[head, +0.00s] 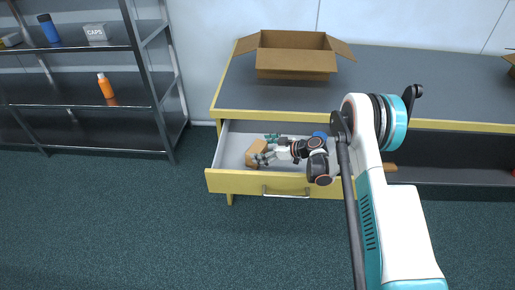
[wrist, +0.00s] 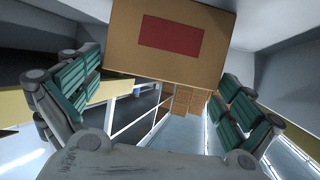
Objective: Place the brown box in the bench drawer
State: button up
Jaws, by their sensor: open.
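The brown box (head: 255,152) is inside the open bench drawer (head: 230,181), toward its left side. In the wrist view the brown box (wrist: 190,65) shows a red label and lies just ahead of my fingers. My gripper (head: 267,149) is inside the drawer area, pointing left at the box. In the wrist view my gripper (wrist: 160,88) is open, its green-padded fingers spread wide on either side. I cannot tell whether a finger touches the box. My wrist and fingers hide part of the drawer's inside.
A blue object (head: 320,135) shows at the drawer's back right, partly hidden. An open cardboard carton (head: 296,63) stands on the bench top (head: 400,85). A dark shelf rack (head: 80,91) at left holds a blue bottle, a CAPS box and an orange bottle. The floor before the drawer is clear.

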jog(key=p+v, duration=0.3)
jog(key=v, duration=0.7)
jog(key=shift+r, duration=0.15)
jog(key=s+d+r+m+h, duration=0.15)
jog(key=s+r, duration=0.25)
jog(key=r, duration=0.4)
jog(key=s+d+r+m+h, duration=0.1)
jog(key=s+r+m+h, duration=0.2)
jog(key=r, duration=0.6)
jog(key=s+d+r+m+h, duration=0.15)
jog(key=s+r, duration=0.25)
jog(key=r, duration=0.4)
jog(key=s+d+r+m+h, duration=0.2)
jog(key=s+d, duration=0.1)
jog(key=s, duration=0.6)
jog(key=s+d+r+m+t+h, duration=0.1)
jog(key=s+d+m+h, duration=0.1)
jog(key=s, duration=0.7)
jog(key=s+d+r+m+h, duration=0.2)
jog(key=s+d+m, duration=0.1)
jog(key=s, duration=0.7)
jog(key=shift+d+r, duration=0.3)
jog(key=shift+d, duration=0.15)
jog(key=shift+s, duration=0.15)
